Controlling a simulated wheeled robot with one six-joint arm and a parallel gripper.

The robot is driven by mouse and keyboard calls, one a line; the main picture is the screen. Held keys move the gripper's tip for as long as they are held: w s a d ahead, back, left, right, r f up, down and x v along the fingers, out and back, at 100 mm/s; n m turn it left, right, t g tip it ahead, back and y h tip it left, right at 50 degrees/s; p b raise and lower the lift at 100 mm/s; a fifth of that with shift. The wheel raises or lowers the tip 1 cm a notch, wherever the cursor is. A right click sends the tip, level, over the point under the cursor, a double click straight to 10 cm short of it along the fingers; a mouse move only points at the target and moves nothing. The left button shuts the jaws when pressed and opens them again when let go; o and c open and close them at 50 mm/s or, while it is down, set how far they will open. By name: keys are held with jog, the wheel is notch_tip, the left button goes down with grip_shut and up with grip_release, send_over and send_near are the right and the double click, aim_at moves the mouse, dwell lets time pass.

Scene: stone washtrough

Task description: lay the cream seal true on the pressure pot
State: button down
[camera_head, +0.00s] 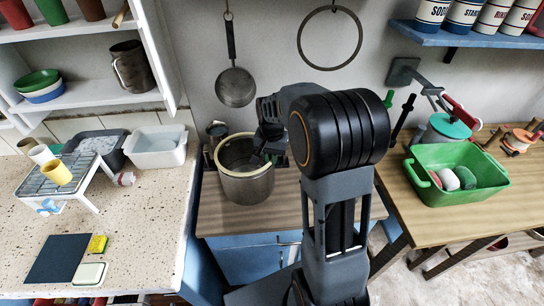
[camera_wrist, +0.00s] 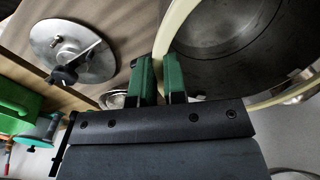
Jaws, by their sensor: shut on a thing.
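The pressure pot (camera_head: 247,187) is a grey metal pot on the wooden counter, left of my arm. The cream seal (camera_head: 222,147) shows as a pale ring around its mouth. In the wrist view the seal (camera_wrist: 173,28) curves around the pot's dark inside (camera_wrist: 235,50). My gripper (camera_wrist: 160,72) is shut on the seal's near edge, between its green fingers. In the head view my gripper (camera_head: 271,147) is at the right of the pot's mouth, partly hidden by my arm. I cannot tell whether the seal touches the rim all round.
A round metal lid (camera_wrist: 72,48) with a black knob lies on the counter in the wrist view. A green tub (camera_head: 455,187) stands on the right table. A pan (camera_head: 235,87) and a large ring (camera_head: 301,42) hang on the wall behind. The counter before the pot is clear.

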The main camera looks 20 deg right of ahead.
jog(key=shift+f+b, duration=0.4)
jog(key=shift+f, duration=0.3)
dwell(1.5)
jog(key=c, duration=0.6)
grip_release()
jog(key=shift+r, duration=0.1)
jog(key=shift+r+p, duration=2.75)
jog(key=shift+r, duration=0.7)
